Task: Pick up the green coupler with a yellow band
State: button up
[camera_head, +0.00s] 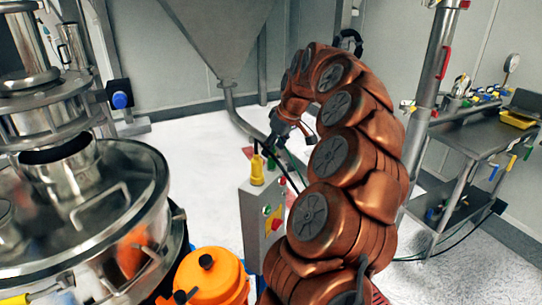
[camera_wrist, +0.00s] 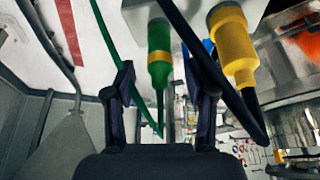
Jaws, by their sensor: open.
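The green coupler with a yellow band (camera_wrist: 160,57) is at the top middle of the wrist view, beside a thicker yellow coupler (camera_wrist: 232,45). Both are on a pale box, and a green cable runs from the green coupler's narrow end. My gripper (camera_wrist: 160,78) is open, with one dark finger on each side of the green coupler's line and a gap between them. I cannot tell whether either finger touches it. In the head view my gripper (camera_head: 281,133) is small and dark above the grey control box (camera_head: 254,215).
A large steel sifter (camera_head: 90,220) and an orange part (camera_head: 212,277) stand left of the box. A black cable (camera_wrist: 205,65) crosses close to the right finger in the wrist view. A steel workbench (camera_head: 475,135) with tools is at the right. White floor lies behind the box.

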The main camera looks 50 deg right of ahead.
aim_at(273, 151)
jog(key=p+x, duration=0.1)
jog(key=x, duration=0.4)
jog(key=shift+s+p, duration=0.15)
jog(key=shift+p, duration=0.25)
jog(key=shift+c, duration=0.3)
jog(key=shift+r, duration=0.1)
grip_shut()
